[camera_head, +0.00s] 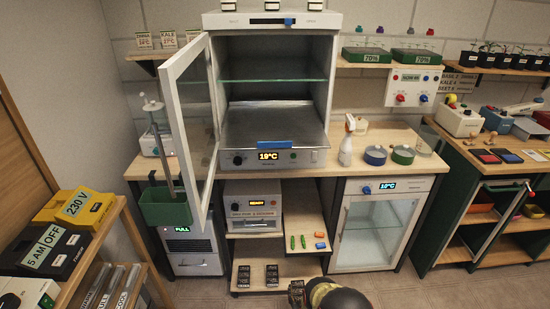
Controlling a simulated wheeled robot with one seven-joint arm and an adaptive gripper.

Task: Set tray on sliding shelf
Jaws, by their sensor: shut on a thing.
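A white cabinet (330,60) stands on the counter with its glass door (192,110) swung open to the left. Inside are a thin green-edged shelf (275,80) and, below it, a flat grey metal shelf (265,120) with a blue strip at its front edge. Both look bare. Two green trays (367,56) (416,57) labelled 70% stand on the wall shelf to the right; I cannot tell whether either is the task's tray.
The counter holds a white spray bottle (346,148) and two round tins (375,155) (403,154) right of the cabinet. A green bin (165,206) hangs beside the open door. Black packs (271,275) lie on a low shelf.

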